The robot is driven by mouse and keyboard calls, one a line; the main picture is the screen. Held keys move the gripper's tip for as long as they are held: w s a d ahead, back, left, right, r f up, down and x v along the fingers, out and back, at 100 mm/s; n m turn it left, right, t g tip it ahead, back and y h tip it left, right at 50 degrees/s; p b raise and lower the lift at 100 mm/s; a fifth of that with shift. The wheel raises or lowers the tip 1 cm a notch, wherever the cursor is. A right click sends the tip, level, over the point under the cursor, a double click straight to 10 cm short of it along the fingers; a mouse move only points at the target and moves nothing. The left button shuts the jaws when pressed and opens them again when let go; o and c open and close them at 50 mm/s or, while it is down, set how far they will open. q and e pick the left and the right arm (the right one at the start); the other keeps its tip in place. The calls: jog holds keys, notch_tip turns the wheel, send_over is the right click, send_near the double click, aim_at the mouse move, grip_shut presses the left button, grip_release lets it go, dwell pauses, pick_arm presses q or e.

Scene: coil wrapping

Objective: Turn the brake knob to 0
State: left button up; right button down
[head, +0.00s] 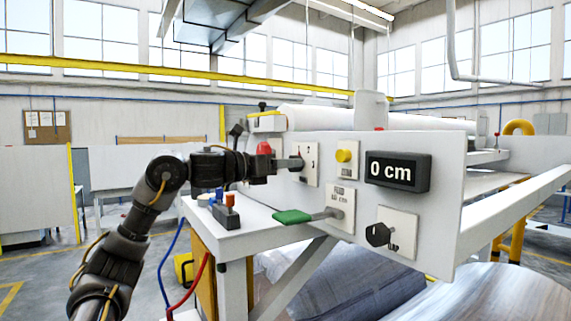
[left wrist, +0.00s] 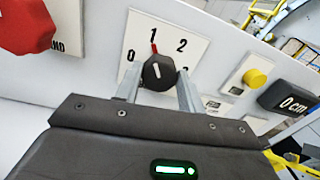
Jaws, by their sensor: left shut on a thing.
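The brake knob (left wrist: 158,74) is a black dial on a white plate (left wrist: 185,27) marked 0, 1 and 2. In the left wrist view its white line points up towards the 1, where a red mark sits; the 0 is at the lower left. My left gripper (left wrist: 157,92) has its two grey fingers on either side of the knob and is shut on it. In the head view my left gripper (head: 296,163) reaches the same plate (head: 311,160) on the machine's front panel, and the knob is largely hidden there. My right gripper is not in view.
A red knob (left wrist: 25,25) is left of the plate. A yellow button (head: 344,155), a display (head: 398,171) reading 0 cm, a green-handled lever (head: 293,216) and a black knob (head: 378,234) share the panel. A small control box (head: 226,212) stands on the ledge below my arm.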

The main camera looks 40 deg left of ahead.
pick_arm(q)
jog(key=n+p, duration=0.2)
jog(key=n, duration=0.9)
jog(key=shift+a+f, duration=0.1)
jog(key=shift+n, duration=0.4)
dwell(0.3)
jog(key=o, duration=1)
jog(key=shift+w, duration=0.1)
